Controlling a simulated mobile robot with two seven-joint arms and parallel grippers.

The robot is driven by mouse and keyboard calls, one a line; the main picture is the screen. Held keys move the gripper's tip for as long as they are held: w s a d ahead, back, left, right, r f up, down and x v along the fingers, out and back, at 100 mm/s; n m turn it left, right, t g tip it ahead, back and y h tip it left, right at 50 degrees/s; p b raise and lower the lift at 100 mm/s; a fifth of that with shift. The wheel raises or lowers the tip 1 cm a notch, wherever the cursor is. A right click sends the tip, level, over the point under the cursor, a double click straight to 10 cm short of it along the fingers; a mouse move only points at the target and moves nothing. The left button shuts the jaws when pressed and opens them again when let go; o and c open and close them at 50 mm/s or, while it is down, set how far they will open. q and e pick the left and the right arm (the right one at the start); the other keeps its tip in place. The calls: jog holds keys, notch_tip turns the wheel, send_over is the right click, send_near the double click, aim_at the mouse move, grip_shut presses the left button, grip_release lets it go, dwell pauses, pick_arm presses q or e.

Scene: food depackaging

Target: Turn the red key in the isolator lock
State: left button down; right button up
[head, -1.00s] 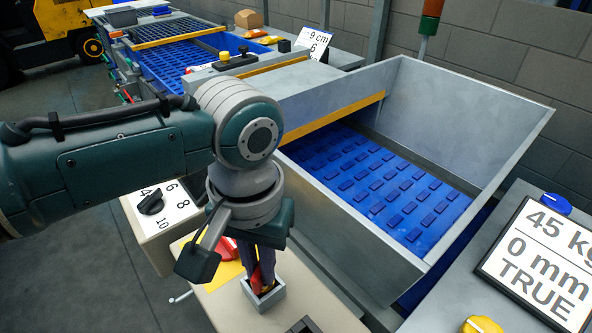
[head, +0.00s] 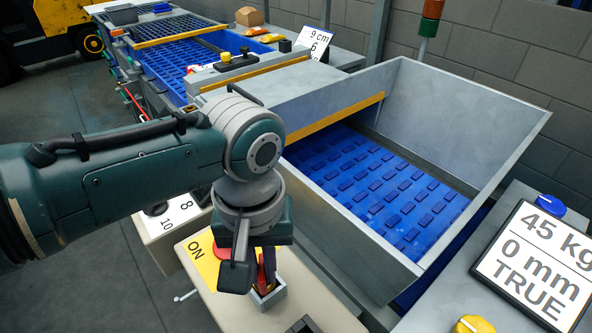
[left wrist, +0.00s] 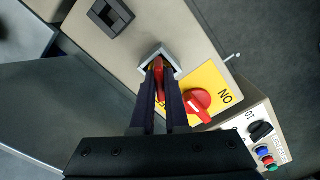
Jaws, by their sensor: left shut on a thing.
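The red key (left wrist: 159,74) shows in the left wrist view between the two dark fingers of my left gripper (left wrist: 164,88). The gripper is shut on it. The key stands inside a square grey collar (left wrist: 150,58) on the beige panel; the collar also shows in the head view (head: 269,303). In the head view my left gripper (head: 266,280) points down into this collar, and its fingers mostly hide the key. Beside it is a red rotary switch (left wrist: 197,102) on a yellow plate (left wrist: 216,84) marked ON. My right gripper is not in view.
A dark square socket (left wrist: 110,15) lies on the same panel. A box with a black dial (left wrist: 260,131) and coloured buttons stands beside it. A grey metal hopper (head: 345,225) with a blue belt (head: 385,180) rises close to the right. A display (head: 540,260) stands farther right.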

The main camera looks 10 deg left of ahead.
pick_arm(q)
jog(key=shift+r+n+p, duration=0.1)
jog(key=shift+n+p, duration=0.4)
jog(key=shift+n, duration=1.3)
